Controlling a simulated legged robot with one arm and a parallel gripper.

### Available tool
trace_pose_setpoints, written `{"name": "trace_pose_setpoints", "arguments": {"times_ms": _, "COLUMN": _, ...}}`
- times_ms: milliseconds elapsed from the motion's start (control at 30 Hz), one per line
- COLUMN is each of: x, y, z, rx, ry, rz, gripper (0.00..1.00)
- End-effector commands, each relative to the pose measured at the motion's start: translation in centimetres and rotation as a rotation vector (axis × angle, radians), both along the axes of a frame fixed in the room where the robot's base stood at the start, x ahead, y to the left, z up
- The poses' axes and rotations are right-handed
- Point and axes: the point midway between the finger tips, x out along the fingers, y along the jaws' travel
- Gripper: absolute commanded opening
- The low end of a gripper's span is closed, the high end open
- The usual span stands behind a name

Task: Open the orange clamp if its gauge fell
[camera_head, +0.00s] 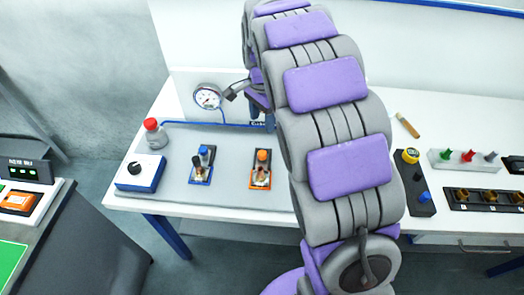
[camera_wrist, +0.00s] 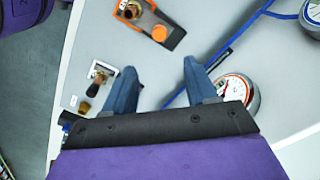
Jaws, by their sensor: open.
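The orange clamp (camera_head: 261,168) stands on the grey board, with an orange knob and a metal part on its base. In the wrist view it (camera_wrist: 150,24) lies beyond my fingertips. My gripper (camera_wrist: 159,68) is open, with nothing between its two blue fingers. A round white gauge (camera_wrist: 238,90) with a red mark sits beside the right finger, partly covered by my gripper. Another gauge with a blue rim (camera_wrist: 312,14) is at the wrist view's top right edge. The head view shows one gauge (camera_head: 208,96); its reading is too small to tell. My arm hides part of the board.
A blue clamp (camera_head: 201,168) stands left of the orange one. A blue hose (camera_wrist: 232,40) crosses the board. Another clamp with a white base (camera_wrist: 98,76) lies left of my fingers.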

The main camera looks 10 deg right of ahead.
Motion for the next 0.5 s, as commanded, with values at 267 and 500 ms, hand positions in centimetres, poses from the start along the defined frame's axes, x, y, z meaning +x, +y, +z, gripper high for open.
{"name": "trace_pose_setpoints", "arguments": {"times_ms": 267, "x": -0.1, "y": 0.0, "z": -5.9, "rx": 0.000, "ry": 0.004, "rz": 0.001, "gripper": 0.57}}
{"name": "trace_pose_setpoints", "arguments": {"times_ms": 500, "x": 0.0, "y": 0.0, "z": -10.4, "rx": 0.000, "ry": 0.000, "rz": 0.001, "gripper": 0.57}}
